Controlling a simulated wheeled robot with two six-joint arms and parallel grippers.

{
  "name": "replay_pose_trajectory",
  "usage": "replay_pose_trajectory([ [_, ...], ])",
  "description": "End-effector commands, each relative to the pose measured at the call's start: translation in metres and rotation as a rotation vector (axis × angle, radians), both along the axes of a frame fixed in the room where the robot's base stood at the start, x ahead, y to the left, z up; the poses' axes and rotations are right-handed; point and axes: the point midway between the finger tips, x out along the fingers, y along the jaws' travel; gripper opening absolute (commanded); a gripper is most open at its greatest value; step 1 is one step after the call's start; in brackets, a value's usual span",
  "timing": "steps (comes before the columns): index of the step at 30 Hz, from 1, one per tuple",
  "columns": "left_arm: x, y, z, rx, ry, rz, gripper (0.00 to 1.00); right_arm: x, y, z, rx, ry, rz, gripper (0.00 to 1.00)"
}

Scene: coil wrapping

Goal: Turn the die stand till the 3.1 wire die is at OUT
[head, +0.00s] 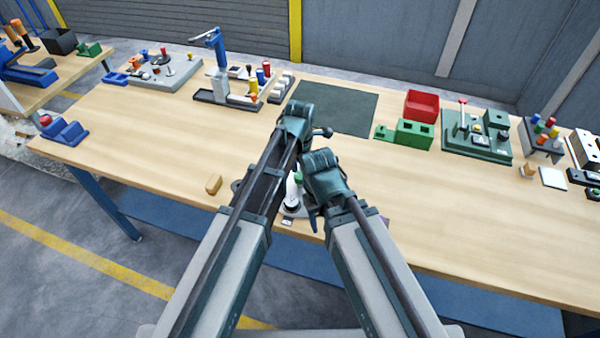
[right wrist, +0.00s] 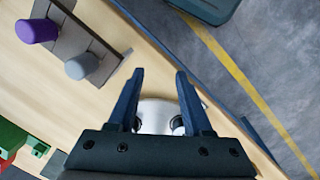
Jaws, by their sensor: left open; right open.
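A small stand, apparently the die stand, sits near the front edge of the bench, mostly hidden between my arms in the head view. I see a pale part with a green top and a round base (head: 291,207). In the right wrist view, a white rounded part (right wrist: 155,116) with dark round spots shows between the blue fingers of my open right gripper (right wrist: 160,72); contact cannot be told. My left gripper (head: 318,133) is open and largely hidden by its own arm, beyond the stand. No die size or OUT mark is readable.
A grey plate (right wrist: 112,58) with a purple peg (right wrist: 38,31) and a grey peg (right wrist: 81,67) lies near the right gripper. A tan block (head: 213,184) lies left of my arms. A dark mat (head: 345,108), green block (head: 413,134) and red bin (head: 421,105) stand farther back.

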Motion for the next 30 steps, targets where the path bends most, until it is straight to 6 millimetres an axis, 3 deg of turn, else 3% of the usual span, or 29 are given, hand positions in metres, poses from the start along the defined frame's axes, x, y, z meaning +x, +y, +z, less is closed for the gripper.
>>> replay_pose_trajectory([
  [11,0.0,0.0,0.02,0.0,0.0,0.0,0.77,0.0,0.0,0.02,0.0,0.0,0.0,0.5],
  [30,0.0,0.0,0.115,0.0,0.0,0.0,0.77,0.0,0.0,0.115,0.001,0.0,-0.004,0.5],
])
